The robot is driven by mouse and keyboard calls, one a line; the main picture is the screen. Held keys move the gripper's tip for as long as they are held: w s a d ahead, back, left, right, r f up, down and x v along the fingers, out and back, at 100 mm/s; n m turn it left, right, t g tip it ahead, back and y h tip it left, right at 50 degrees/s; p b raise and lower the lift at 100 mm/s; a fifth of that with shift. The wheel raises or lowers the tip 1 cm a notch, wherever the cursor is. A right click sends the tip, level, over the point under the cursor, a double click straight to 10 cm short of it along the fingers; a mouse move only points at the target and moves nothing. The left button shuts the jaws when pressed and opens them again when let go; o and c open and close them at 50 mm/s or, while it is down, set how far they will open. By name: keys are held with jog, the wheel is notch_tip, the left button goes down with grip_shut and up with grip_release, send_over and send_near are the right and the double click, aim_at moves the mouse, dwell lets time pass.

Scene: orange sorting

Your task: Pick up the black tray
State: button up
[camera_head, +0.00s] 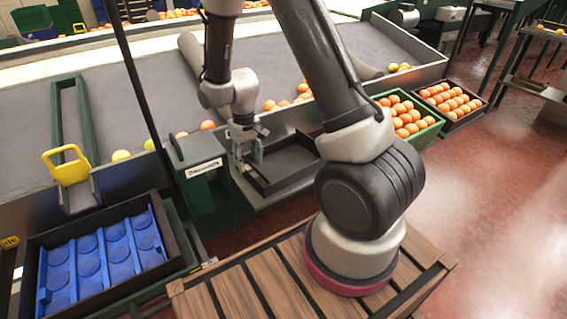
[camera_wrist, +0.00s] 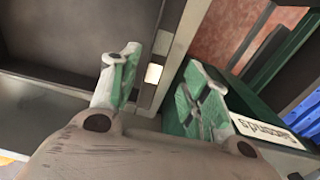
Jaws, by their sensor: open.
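The black tray (camera_head: 292,160) looks empty and sits on the ledge at the front of the sorting table, left of the green crate of oranges. My gripper (camera_head: 247,158) points down at the tray's left end. In the wrist view the dark inside of the tray (camera_wrist: 75,35) fills the upper left. The two fingers of my gripper (camera_wrist: 163,72) are spread apart there, with the tray's side wall in the gap between them. I cannot tell whether either finger touches the wall.
A green box (camera_head: 205,180) with a "seconds" label stands close left of my gripper. A green crate (camera_head: 425,134) and a dark crate (camera_head: 468,112), both full of oranges, stand to the right. A blue insert (camera_head: 105,258) lies in a black tray at the lower left.

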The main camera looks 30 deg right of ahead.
aim_at(251, 171)
jog(key=f, duration=0.7)
jog(key=shift+s+d, duration=0.15)
jog(key=shift+d, duration=0.05)
jog(key=shift+c, duration=0.2)
grip_shut()
